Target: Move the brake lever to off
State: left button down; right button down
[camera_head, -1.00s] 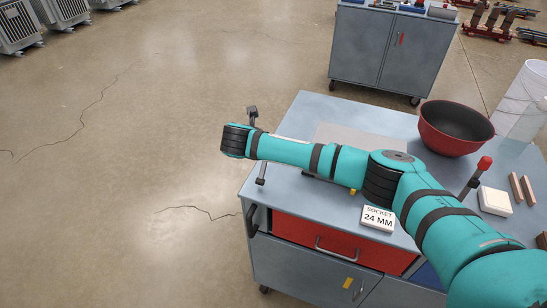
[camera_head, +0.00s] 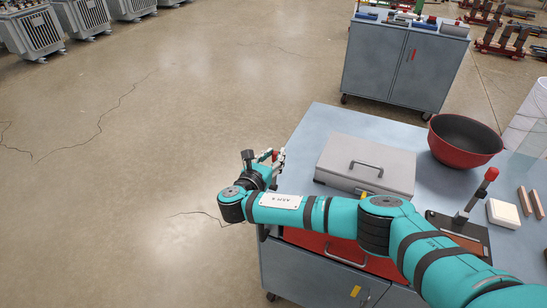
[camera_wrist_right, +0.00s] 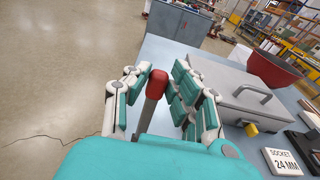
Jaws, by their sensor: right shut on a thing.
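My right gripper (camera_head: 272,158) is at the left edge of the blue-grey cart top (camera_head: 330,122). In the right wrist view its fingers (camera_wrist_right: 157,95) are closed around a lever with a red knob (camera_wrist_right: 157,83) and a dark grey shaft. This looks like the brake lever, and it stands nearly upright in that view. Its lower end is hidden behind my gripper's teal body. In the head view, only a small bit of red shows among the fingers. I cannot read any on or off marking. My left gripper is in neither view.
A grey case (camera_head: 365,160) lies on the cart right of my gripper. Farther right are a red-brown bowl (camera_head: 464,140), another red-knobbed lever on a dark plate (camera_head: 489,176) and a white block (camera_head: 503,213). Open floor lies left. A second cabinet (camera_head: 400,65) stands behind.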

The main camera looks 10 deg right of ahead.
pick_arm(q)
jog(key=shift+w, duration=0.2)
pick_arm(e)
jog(key=c, duration=1.2)
grip_release()
jog(key=shift+s+a, duration=0.1)
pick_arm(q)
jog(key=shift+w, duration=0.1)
pick_arm(e)
jog(key=shift+o, duration=0.2)
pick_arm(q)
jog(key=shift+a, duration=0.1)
pick_arm(e)
jog(key=v, duration=1.2)
